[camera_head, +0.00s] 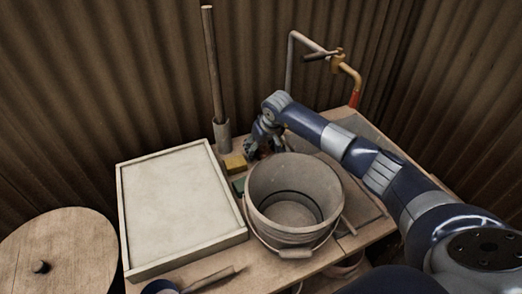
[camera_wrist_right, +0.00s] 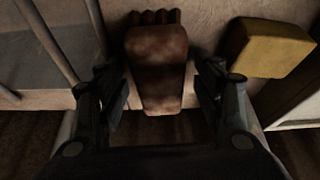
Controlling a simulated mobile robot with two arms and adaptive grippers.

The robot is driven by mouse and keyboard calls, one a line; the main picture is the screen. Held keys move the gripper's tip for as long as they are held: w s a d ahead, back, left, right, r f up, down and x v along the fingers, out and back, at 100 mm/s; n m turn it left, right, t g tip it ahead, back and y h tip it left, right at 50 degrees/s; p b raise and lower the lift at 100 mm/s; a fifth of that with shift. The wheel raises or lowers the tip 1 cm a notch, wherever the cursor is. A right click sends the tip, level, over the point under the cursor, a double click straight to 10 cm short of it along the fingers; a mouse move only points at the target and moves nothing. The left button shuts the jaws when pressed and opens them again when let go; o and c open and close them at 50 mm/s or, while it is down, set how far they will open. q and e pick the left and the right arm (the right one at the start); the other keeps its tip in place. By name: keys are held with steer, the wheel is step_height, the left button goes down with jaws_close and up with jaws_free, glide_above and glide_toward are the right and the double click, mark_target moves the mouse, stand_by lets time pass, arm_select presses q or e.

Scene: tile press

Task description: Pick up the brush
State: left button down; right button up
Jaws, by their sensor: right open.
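The brush appears to be the reddish-brown block (camera_wrist_right: 157,72) with dark rounded tufts at its top end in the right wrist view. It lies between the spread fingers of my right gripper (camera_wrist_right: 158,95), with a visible gap on each side. The gripper is open and does not hold it. In the head view my right gripper (camera_head: 262,146) is low at the back of the table, behind the bucket, and I cannot make out the brush there.
A metal bucket (camera_head: 262,205) stands just in front of my right gripper. A yellow block (camera_head: 235,163), also in the wrist view (camera_wrist_right: 268,47), lies beside it. A framed tray (camera_head: 180,205) is left, an upright pole (camera_head: 213,75) behind, and a tap pipe (camera_head: 290,60) back right.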

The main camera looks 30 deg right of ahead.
steer(key=shift+f, duration=0.15)
stand_by(0.4)
steer(key=c, duration=1.2)
